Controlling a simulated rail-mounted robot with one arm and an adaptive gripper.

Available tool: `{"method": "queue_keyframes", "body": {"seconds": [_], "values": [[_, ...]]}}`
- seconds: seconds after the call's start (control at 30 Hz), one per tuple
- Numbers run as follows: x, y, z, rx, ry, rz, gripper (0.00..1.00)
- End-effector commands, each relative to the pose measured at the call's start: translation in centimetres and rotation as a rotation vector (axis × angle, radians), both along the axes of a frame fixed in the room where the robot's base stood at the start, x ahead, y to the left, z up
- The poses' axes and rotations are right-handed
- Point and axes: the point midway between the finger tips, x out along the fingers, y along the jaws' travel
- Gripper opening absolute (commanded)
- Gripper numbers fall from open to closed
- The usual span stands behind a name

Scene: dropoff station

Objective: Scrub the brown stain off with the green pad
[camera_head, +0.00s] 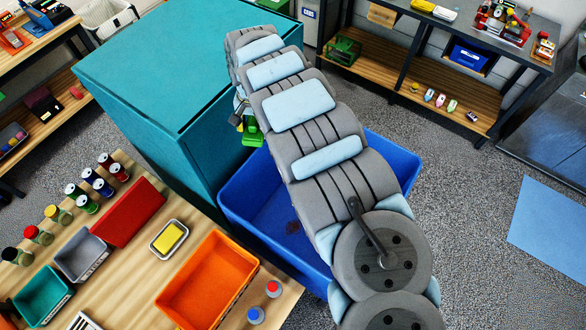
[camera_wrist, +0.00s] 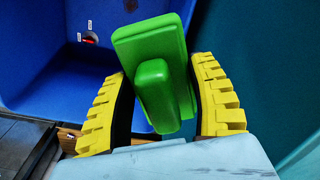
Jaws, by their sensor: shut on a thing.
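The green pad (camera_wrist: 150,42) has a block-like green handle and sits between the yellow ridged fingers of my gripper (camera_wrist: 160,75) in the wrist view. My gripper is shut on it. In the head view the pad (camera_head: 252,138) shows small below my gripper (camera_head: 244,118), in front of the teal block's side and by the blue bin's far left corner. A dark brownish stain (camera_head: 293,227) shows on the inside of the large blue bin (camera_head: 245,215). My arm hides much of the bin. The pad is apart from the stain.
The large teal block (camera_head: 165,75) stands beside the bin. A wooden table (camera_head: 135,270) at lower left holds an orange tray (camera_head: 208,285), a yellow sponge in a dish (camera_head: 170,238), a red box (camera_head: 128,210) and several cans. Shelves (camera_head: 450,90) stand at the back right.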

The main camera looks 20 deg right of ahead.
Motion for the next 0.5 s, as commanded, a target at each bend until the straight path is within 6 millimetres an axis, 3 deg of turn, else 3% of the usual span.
{"method": "queue_keyframes", "body": {"seconds": [0.3,0.5], "values": [[-5.1,-3.9,-7.4,-0.007,0.019,-0.369,0.31],[-8.6,-5.8,-10.8,-0.023,0.02,-0.565,0.31]]}}
